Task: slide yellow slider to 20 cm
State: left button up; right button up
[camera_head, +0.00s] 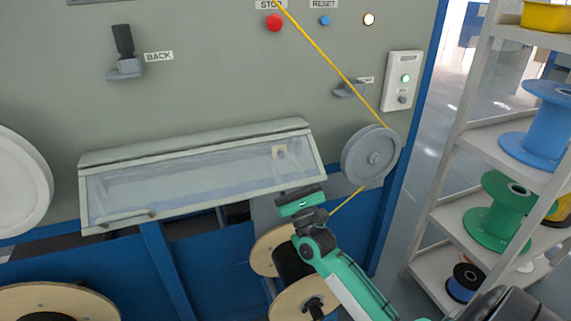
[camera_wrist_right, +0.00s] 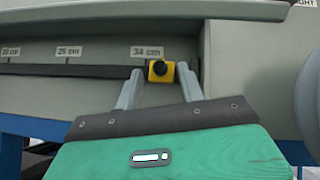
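The yellow slider (camera_wrist_right: 161,71) with a round black knob sits at the right end of a dark rail (camera_wrist_right: 95,71) in the right wrist view. The 20 cm label (camera_wrist_right: 10,51) is at the far left. My right gripper (camera_wrist_right: 161,80) is open, with one finger on each side of the slider and small gaps showing. In the head view my right gripper (camera_head: 299,199) is at the lower right corner of the clear cover; its fingertips are hard to see. My left gripper is out of view.
The clear hinged cover (camera_head: 200,185) slopes out from the grey machine. A grey pulley (camera_head: 370,155) with a yellow cable (camera_head: 320,50) is close to the right of my gripper. Wooden spools (camera_head: 300,300) stand below. A shelf (camera_head: 440,215) with coloured spools is at the right.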

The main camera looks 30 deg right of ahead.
jog(key=shift+w+r, duration=0.45)
jog(key=shift+w, duration=0.05)
grip_shut()
